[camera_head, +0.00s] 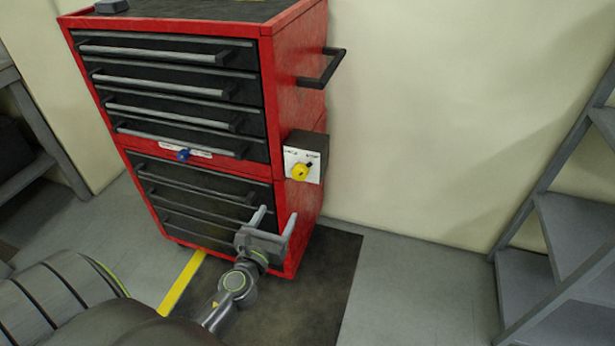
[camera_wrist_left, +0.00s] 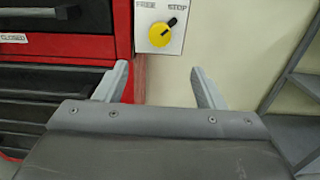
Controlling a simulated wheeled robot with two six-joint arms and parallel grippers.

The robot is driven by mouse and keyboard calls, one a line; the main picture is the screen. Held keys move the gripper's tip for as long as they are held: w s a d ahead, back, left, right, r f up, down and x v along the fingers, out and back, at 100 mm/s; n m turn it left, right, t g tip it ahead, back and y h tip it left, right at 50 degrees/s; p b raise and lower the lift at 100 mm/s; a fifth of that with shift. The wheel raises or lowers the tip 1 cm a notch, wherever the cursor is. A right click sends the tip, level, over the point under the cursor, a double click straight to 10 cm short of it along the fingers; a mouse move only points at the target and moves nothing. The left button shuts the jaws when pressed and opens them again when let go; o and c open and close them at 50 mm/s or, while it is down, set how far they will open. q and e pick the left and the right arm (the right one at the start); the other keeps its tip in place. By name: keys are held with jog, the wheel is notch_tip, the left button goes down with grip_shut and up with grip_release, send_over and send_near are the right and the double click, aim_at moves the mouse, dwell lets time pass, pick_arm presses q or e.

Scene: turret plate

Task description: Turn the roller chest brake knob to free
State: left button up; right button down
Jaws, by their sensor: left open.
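The red roller chest (camera_head: 297,110) stands against the wall, with black drawers in front. The yellow brake knob (camera_head: 300,172) sits on a white plate on a dark box on the chest's right side. In the left wrist view the knob (camera_wrist_left: 160,35) lies below the labels FREE on the left and STOP on the right; its black pointer aims up and right, toward STOP. My left gripper (camera_head: 275,217) is open and empty, below and in front of the knob and apart from it. In the wrist view its fingers (camera_wrist_left: 160,82) stand either side below the knob. My right gripper is out of view.
A blue knob (camera_head: 183,155) sits on a label strip on the chest front. A black side handle (camera_head: 325,68) juts out above the knob box. Grey shelving (camera_head: 570,240) stands at the right. A dark mat (camera_head: 320,290) lies on the floor; the wall side is clear.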

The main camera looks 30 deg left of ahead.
pick_arm(q)
send_near(298, 175)
jog(key=x, duration=0.7)
jog(key=shift+w, duration=0.4)
jog(key=shift+x, duration=0.9)
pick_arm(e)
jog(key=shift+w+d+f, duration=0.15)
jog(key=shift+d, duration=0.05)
pick_arm(q)
jog(key=c, duration=1)
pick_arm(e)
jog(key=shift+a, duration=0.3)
